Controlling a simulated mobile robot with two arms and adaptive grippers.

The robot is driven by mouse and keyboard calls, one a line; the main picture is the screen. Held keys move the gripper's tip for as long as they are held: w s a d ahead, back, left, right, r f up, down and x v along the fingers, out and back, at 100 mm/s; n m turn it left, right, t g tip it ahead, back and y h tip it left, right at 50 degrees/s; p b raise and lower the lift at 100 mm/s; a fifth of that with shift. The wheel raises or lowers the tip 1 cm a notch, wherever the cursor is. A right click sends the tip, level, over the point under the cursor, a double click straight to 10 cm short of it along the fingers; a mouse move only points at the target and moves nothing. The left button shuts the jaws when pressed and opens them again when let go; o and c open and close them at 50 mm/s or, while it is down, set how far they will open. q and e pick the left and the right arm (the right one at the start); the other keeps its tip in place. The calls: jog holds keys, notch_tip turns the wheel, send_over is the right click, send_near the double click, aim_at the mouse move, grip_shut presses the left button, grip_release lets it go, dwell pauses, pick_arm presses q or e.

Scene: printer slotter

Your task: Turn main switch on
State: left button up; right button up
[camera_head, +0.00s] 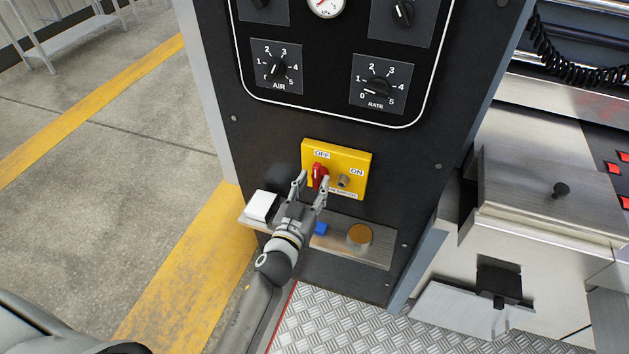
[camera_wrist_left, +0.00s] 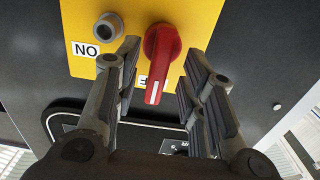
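The main switch is a red rotary handle (camera_head: 319,176) on a yellow plate (camera_head: 350,158) on the black machine panel. The plate has an OFF label above the handle and an ON label to its right. The handle points toward OFF. My left gripper (camera_head: 312,186) is open in front of the plate, with its fingers around the handle's sides. In the left wrist view the red handle (camera_wrist_left: 160,60) stands between the two open fingers (camera_wrist_left: 158,85), with gaps on both sides. The lettering at the plate's bottom is partly hidden. My right gripper is not in view.
A grey round knob (camera_head: 343,181) sits right of the handle on the plate. AIR and RATE dials (camera_head: 376,86) are above.

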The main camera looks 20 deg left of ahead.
pick_arm(q)
jog(key=shift+w, duration=0.75)
jog(key=shift+c, duration=0.4)
jog(key=c, duration=0.7)
grip_shut()
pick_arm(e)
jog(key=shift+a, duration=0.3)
